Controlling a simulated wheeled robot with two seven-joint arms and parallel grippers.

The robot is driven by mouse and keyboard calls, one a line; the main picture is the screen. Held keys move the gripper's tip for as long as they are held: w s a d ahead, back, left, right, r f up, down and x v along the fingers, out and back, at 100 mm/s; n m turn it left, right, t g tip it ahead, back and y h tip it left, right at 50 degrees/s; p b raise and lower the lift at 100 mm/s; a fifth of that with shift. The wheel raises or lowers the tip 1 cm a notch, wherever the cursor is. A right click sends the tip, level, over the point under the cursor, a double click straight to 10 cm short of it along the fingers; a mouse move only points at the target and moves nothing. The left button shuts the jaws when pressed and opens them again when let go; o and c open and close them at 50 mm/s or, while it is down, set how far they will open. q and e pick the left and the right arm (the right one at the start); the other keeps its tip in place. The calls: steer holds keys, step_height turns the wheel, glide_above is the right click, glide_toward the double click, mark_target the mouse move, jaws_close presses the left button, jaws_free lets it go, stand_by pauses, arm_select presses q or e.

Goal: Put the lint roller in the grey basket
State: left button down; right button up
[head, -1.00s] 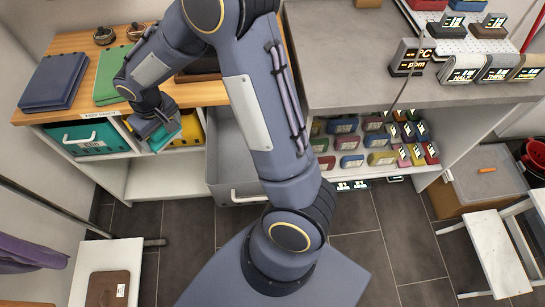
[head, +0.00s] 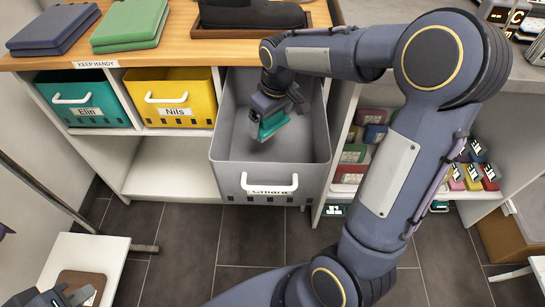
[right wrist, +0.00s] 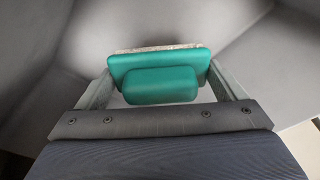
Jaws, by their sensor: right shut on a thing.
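The grey basket (head: 225,165) is pulled out from the shelf, its white handle and a name label facing me. My right gripper (head: 270,119) is inside the basket's opening, pointing down. It is shut on a teal block-like thing (head: 272,126). In the right wrist view this teal thing (right wrist: 155,85) has a raised rounded grip between my fingers and a pale, rough far edge. No roller shape can be made out on it. The grey basket's walls (right wrist: 60,40) surround it there. My left gripper (head: 66,296) shows at the bottom left edge, far from the basket; its jaws are unclear.
A teal bin (head: 90,92) labelled Elin and a yellow bin (head: 175,90) labelled Nils stand left of the basket. Folded blue (head: 50,28) and green (head: 130,22) cloths lie on the wooden top. Small coloured boxes (head: 350,153) fill the shelf at right.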

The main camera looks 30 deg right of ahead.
step_height(320, 180, down, 10)
steer(key=b, duration=0.3)
steer(key=shift+f, duration=0.1)
steer(key=o, duration=0.9)
steer(key=shift+c, duration=0.2)
steer(key=shift+r, duration=0.4)
steer(key=r+p, duration=0.1)
steer(key=r, duration=0.2)
steer(key=s+r+p, duration=0.1)
steer(key=r, duration=0.3)
steer(key=r+p, duration=0.1)
steer(key=r, duration=0.3)
steer(key=shift+s+d+r+p, duration=0.2)
steer(key=shift+s+p, duration=0.2)
